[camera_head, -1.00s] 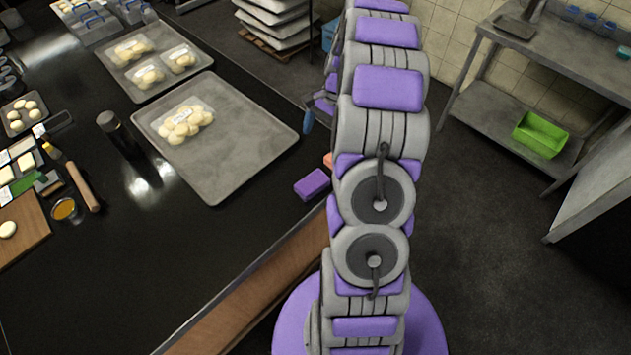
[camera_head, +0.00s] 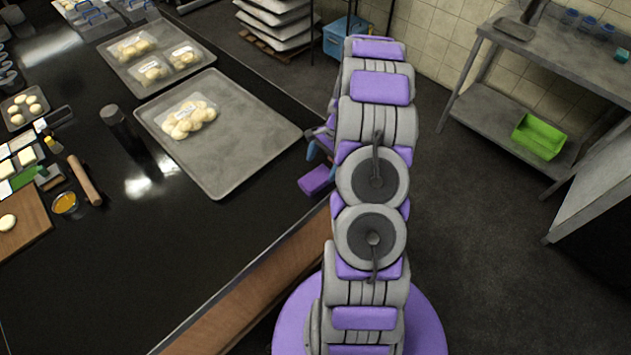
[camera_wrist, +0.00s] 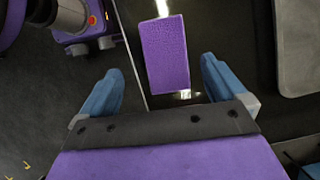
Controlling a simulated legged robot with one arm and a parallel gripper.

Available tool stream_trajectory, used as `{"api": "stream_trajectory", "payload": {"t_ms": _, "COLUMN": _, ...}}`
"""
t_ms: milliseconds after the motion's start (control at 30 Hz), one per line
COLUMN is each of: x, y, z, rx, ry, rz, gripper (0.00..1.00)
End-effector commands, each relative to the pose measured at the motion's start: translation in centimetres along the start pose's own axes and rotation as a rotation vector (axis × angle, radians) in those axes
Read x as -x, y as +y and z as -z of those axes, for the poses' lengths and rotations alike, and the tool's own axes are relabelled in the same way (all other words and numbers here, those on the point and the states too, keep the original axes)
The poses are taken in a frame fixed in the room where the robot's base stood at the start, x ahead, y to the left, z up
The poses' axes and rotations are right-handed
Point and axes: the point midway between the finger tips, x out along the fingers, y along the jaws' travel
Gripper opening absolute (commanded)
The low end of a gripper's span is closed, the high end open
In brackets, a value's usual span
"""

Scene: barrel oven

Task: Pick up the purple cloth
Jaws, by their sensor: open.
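The purple cloth (camera_head: 316,180) is a small folded block on the black counter near its right edge, beside the large metal tray. In the wrist view the purple cloth (camera_wrist: 166,54) lies ahead of and between my blue fingers, apart from both. My gripper (camera_wrist: 160,82) is open and empty. In the head view my gripper (camera_head: 318,150) is mostly hidden behind my arm, close to the cloth, with a blue finger partly showing.
A metal tray (camera_head: 250,150) with bagged dough lies left of the cloth. A dark bottle (camera_head: 115,118) and a rolling pin (camera_head: 84,181) are farther left. A metal shelf with a green bin (camera_head: 540,136) stands at the right. The counter's front is mostly clear.

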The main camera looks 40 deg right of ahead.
Motion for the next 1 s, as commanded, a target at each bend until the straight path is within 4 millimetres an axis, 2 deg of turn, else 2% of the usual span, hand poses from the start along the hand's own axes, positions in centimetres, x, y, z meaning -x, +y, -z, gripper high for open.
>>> {"api": "stream_trajectory", "payload": {"t_ms": 267, "x": -1.5, "y": -0.2, "z": 0.9, "rx": -0.002, "ry": -0.01, "rz": -0.001, "gripper": 0.98}}
{"api": "stream_trajectory", "payload": {"t_ms": 500, "x": -4.9, "y": -0.8, "z": 0.5, "rx": -0.001, "ry": -0.007, "rz": -0.001, "gripper": 0.98}}
{"api": "stream_trajectory", "payload": {"t_ms": 600, "x": -5.7, "y": -0.8, "z": 0.2, "rx": 0.0, "ry": -0.001, "rz": 0.001, "gripper": 0.98}}
{"api": "stream_trajectory", "payload": {"t_ms": 1000, "x": -5.7, "y": -0.8, "z": 0.6, "rx": -0.001, "ry": -0.007, "rz": 0.001, "gripper": 0.98}}
